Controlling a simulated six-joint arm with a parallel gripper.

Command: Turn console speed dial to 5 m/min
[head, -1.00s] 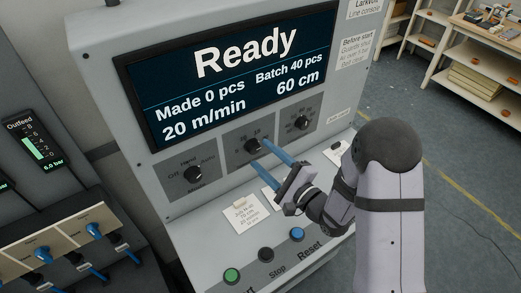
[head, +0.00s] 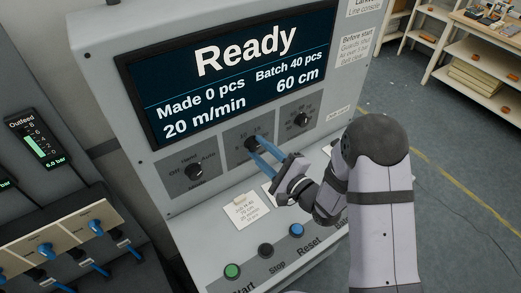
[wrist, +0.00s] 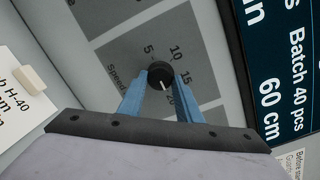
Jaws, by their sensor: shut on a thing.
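The console speed dial (wrist: 160,75) is a black round knob on a grey panel marked 5, 10, 15 and 20. In the wrist view its white pointer line points down towards the 20 mark. In the head view the dial (head: 251,143) is the middle of three knobs and is partly hidden by the fingers. My gripper (wrist: 158,88) has its two blue fingers on either side of the knob, shut on it. It also shows in the head view (head: 258,150). The screen (head: 240,75) reads Ready, 20 m/min, Made 0 pcs, Batch 40 pcs and 60 cm.
The mode knob (head: 194,171) sits left of the dial and another knob (head: 302,120) sits right. Below are a green button (head: 232,270), a black Stop button (head: 266,250) and a blue Reset button (head: 297,230). A paper note (head: 246,211) lies on the sloped ledge.

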